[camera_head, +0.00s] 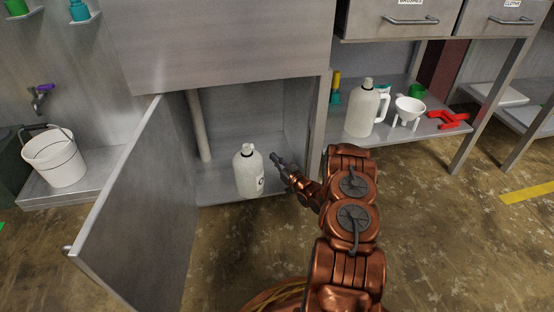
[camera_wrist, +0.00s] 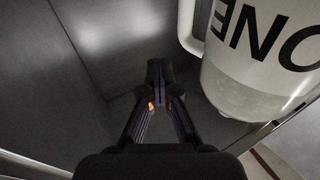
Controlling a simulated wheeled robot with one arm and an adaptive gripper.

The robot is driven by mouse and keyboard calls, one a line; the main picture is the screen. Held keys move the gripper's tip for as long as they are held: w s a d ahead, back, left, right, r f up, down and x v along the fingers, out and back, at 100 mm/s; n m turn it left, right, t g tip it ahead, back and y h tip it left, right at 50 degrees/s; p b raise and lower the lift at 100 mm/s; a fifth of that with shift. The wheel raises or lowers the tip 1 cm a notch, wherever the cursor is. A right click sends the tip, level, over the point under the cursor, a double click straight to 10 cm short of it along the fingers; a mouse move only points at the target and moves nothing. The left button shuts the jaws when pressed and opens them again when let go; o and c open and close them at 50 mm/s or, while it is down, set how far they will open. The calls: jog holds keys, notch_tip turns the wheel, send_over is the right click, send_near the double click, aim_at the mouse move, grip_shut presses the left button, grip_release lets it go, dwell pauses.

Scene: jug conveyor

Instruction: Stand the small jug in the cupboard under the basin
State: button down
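The small jug (camera_head: 248,172), whitish with a pale cap, is just inside the open cupboard under the basin (camera_head: 210,180), at the front of its floor. It looks about upright; whether its whole base rests on the floor is hard to tell. In the wrist view the jug (camera_wrist: 255,75) fills the upper right, with dark lettering and its handle towards the fingers. My gripper (camera_head: 276,158) is right of the jug in the head view. Its fingertips (camera_wrist: 157,72) are together with nothing between them, beside the jug and apart from its handle.
The cupboard door (camera_head: 140,210) stands open on the left. A pipe (camera_head: 199,125) rises inside the cupboard. A white bucket (camera_head: 55,158) stands far left.

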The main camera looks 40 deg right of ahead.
jog(key=shift+f, duration=0.65)
jog(key=c, duration=1.8)
grip_release()
jog(key=shift+c, duration=0.2)
jog(key=o, duration=0.8)
jog(key=shift+s+d+f+p, duration=0.15)
jog(key=shift+s+p, duration=0.85)
jog(key=shift+s, duration=2)
jog(key=shift+s+d+r+p, duration=0.15)
jog(key=shift+s+p, duration=0.85)
jog(key=shift+s, duration=1.95)
jog(key=shift+d+f, duration=0.1)
jog(key=shift+f, duration=0.05)
